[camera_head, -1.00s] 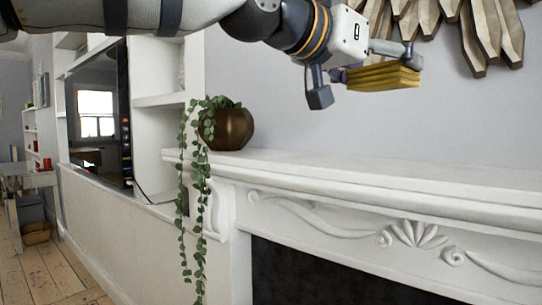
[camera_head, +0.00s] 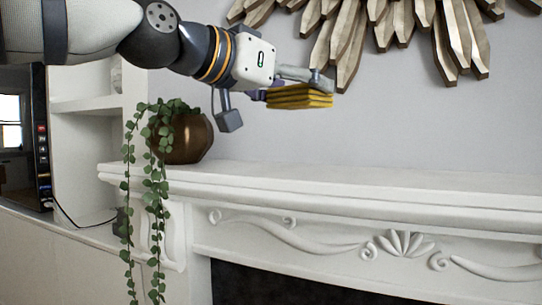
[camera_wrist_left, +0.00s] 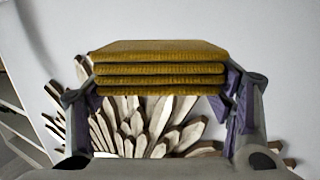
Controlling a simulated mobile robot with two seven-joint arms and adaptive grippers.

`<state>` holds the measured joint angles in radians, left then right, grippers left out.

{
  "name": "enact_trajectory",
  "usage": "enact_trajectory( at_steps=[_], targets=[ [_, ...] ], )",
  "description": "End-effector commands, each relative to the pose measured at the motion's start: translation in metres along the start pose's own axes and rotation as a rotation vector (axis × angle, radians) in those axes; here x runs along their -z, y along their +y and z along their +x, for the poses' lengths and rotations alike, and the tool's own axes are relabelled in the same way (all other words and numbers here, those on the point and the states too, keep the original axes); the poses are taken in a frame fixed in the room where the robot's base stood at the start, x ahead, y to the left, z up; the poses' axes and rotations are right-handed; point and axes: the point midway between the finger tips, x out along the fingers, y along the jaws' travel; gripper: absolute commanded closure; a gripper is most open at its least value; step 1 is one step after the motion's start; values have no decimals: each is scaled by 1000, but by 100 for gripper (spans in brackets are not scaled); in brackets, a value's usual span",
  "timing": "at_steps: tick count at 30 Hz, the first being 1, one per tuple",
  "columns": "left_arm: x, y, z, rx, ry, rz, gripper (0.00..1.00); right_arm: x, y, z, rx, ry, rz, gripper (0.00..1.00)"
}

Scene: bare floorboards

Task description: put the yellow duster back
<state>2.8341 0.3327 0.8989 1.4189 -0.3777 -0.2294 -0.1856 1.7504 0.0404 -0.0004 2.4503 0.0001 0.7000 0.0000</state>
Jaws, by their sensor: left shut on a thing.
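The yellow duster (camera_head: 300,97) is a folded, layered cloth held in the air above the white mantelpiece. My left gripper (camera_head: 285,88) is shut on it. In the left wrist view, the duster (camera_wrist_left: 160,68) sits between the two fingers of the left gripper (camera_wrist_left: 160,95), its folded layers facing the camera. The mantelpiece (camera_head: 350,185) is bare under the duster, with a clear gap between them. My right gripper is not in view.
A bronze pot (camera_head: 188,138) with a trailing plant stands at the left end of the mantelpiece, below my left arm. A wooden sunburst ornament (camera_head: 460,40) hangs on the wall at upper right. White shelves (camera_head: 95,105) and a dark screen (camera_head: 38,140) are at left.

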Motion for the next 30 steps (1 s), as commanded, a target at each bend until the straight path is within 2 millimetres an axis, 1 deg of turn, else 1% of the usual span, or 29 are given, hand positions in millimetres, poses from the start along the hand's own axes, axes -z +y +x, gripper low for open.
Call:
enact_trajectory(
  at_steps=[1,2,3,6,10,12,15,18,28,29,30],
  targets=[
    [-21,-23,13,-1,-15,-23,56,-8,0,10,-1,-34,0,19],
    [-27,-31,16,0,-17,-22,56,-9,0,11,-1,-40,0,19],
    [-37,-37,18,-2,-18,-19,56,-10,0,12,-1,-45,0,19],
    [-55,-52,24,-2,-14,-15,56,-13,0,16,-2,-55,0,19],
    [-65,-61,27,-1,-11,-9,56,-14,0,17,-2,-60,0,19],
    [-75,-70,30,-1,-11,-13,56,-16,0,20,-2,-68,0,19],
    [-91,-68,31,-1,-10,-5,56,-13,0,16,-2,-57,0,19],
    [-100,-67,32,-1,-6,-5,56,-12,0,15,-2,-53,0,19],
    [-104,-68,33,0,-7,-5,56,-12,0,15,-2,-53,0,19],
    [-105,-68,33,0,-7,-6,24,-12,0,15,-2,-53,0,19],
    [-104,-68,33,0,-7,-5,15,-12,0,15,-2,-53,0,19]
  ],
)
